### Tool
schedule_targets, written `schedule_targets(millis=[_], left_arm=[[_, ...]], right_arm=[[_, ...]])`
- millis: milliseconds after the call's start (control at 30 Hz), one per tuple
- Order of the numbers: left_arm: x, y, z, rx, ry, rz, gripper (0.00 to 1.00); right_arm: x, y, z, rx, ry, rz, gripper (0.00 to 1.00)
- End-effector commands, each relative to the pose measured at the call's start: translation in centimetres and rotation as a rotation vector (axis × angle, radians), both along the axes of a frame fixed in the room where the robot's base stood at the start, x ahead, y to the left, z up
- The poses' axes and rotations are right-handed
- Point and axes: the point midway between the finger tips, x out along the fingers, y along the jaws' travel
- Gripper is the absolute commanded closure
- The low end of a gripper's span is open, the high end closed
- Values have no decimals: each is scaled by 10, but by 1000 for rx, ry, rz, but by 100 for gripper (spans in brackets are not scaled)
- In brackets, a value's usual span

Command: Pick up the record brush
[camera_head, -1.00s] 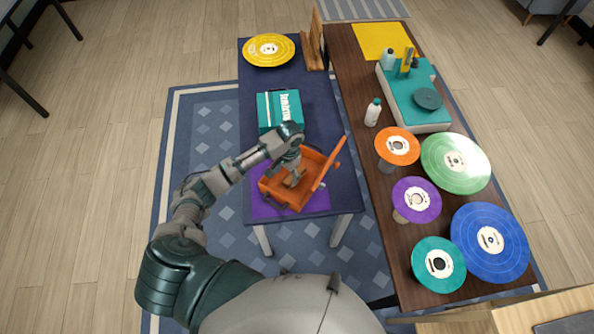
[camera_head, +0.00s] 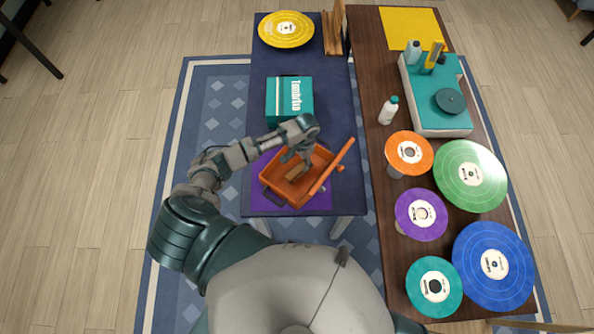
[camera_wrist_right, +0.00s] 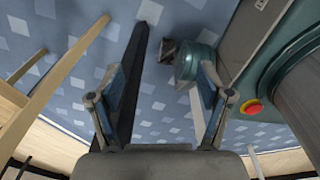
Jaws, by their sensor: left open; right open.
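An orange open case (camera_head: 268,182) stands on a purple mat on the dark blue table, its lid tilted up on the right side. A small brown wooden piece (camera_head: 298,172), which looks like the record brush, lies inside the case. My left gripper (camera_head: 296,157) is open over the far part of the case, close to the brown piece; I cannot tell whether it touches it. My right gripper (camera_wrist_right: 160,95) is open and empty in the right wrist view, above the patterned rug and away from the case.
A teal box (camera_head: 290,97) stands just behind the case. A yellow record (camera_head: 286,29) and a wooden stand are farther back. The brown table (camera_head: 375,165) on the right holds several records, a white bottle (camera_head: 388,111) and a teal-topped turntable (camera_head: 440,118).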

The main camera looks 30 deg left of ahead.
Motion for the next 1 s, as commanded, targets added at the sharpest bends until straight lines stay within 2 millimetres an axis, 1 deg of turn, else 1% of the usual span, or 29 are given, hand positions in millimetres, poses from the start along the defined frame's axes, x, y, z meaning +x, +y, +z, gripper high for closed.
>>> schedule_targets(millis=[33,100,233,300,533,633,833,867,900,967,1000], left_arm=[[-1,0,-9,1,2,1,29],[-2,0,-17,0,0,1,29],[-4,0,-24,2,-1,1,29],[-6,1,-31,2,0,1,29],[-11,4,-67,0,0,0,29],[-11,5,-74,1,0,0,29],[-12,5,-74,0,-2,-1,29],[-12,5,-74,0,-2,0,32],[-12,5,-74,0,-2,0,42],[-12,5,-74,1,-1,0,57],[-12,5,-74,1,-1,0,67]], right_arm=[[2,2,-1,2,-4,-1,22],[7,5,-1,6,-10,-1,22],[19,13,-1,17,-27,-4,22],[23,16,0,20,-34,-5,22],[19,12,-2,16,-28,-4,22],[15,9,-2,12,-23,-3,22],[14,7,-2,9,-20,-2,22],[14,7,-2,9,-20,-2,22],[14,7,-2,9,-20,-2,22],[14,7,-2,9,-20,-2,22],[14,7,-2,9,-20,-1,22]])
